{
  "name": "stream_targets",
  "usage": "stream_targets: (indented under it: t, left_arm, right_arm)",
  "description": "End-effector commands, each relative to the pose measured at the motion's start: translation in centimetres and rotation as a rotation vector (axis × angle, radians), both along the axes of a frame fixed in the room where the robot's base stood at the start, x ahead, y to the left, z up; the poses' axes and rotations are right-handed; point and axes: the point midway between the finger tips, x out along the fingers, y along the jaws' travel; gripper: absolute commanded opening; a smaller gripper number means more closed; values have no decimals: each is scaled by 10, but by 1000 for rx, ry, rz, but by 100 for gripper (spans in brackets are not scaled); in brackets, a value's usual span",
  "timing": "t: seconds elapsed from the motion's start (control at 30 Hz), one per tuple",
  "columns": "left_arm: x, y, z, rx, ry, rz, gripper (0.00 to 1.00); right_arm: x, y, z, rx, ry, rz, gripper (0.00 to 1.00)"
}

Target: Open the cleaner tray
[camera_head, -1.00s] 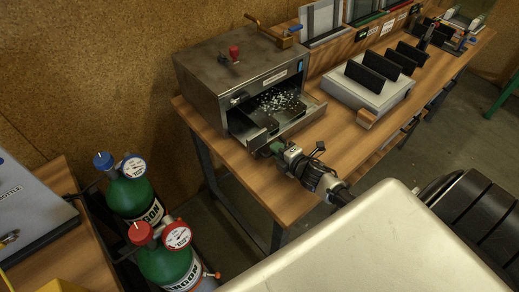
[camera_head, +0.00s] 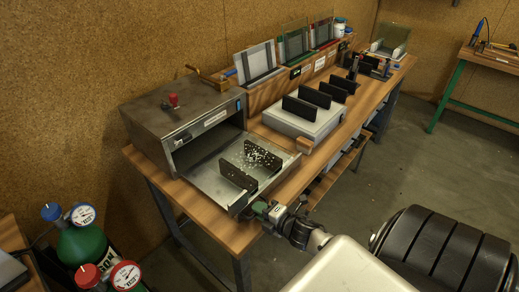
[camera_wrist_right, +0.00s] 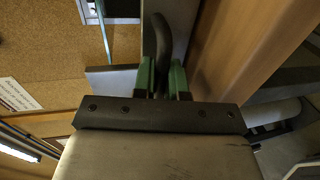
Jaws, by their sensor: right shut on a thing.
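The cleaner (camera_head: 150,125) is a grey metal box on the left end of the wooden bench. Its tray (camera_head: 208,177) sticks well out of the open front. Two black slotted holders (camera_head: 238,178) and white speckles lie on the tray. My right gripper (camera_head: 262,209) is at the tray's front edge, shut on the tray handle. In the right wrist view the dark handle (camera_wrist_right: 161,42) stands between the green fingers (camera_wrist_right: 161,78). My left gripper is not in view.
A white block with upright black plates (camera_head: 302,120) stands to the right of the tray. A wooden rack with framed glass panes (camera_head: 256,62) is behind it. Green gas bottles (camera_head: 85,250) stand at lower left. Open floor lies to the right.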

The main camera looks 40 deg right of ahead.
Motion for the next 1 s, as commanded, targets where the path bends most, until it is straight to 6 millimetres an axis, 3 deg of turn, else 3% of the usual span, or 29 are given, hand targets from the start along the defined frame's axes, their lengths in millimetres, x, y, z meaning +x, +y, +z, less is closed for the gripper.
stream_targets:
  t: [0.3,0.33,0.47,0.77,1.0]
  left_arm:
    - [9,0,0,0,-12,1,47]
    - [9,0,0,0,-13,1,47]
    - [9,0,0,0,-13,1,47]
    - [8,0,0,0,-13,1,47]
    - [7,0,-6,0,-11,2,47]
  right_arm:
    - [0,-2,0,-2,2,-4,0]
    - [0,-2,0,-2,2,-4,15]
    - [0,-1,0,-2,1,-3,35]
    - [-1,-1,0,-1,1,-2,36]
    - [-29,-4,3,-2,4,-1,36]
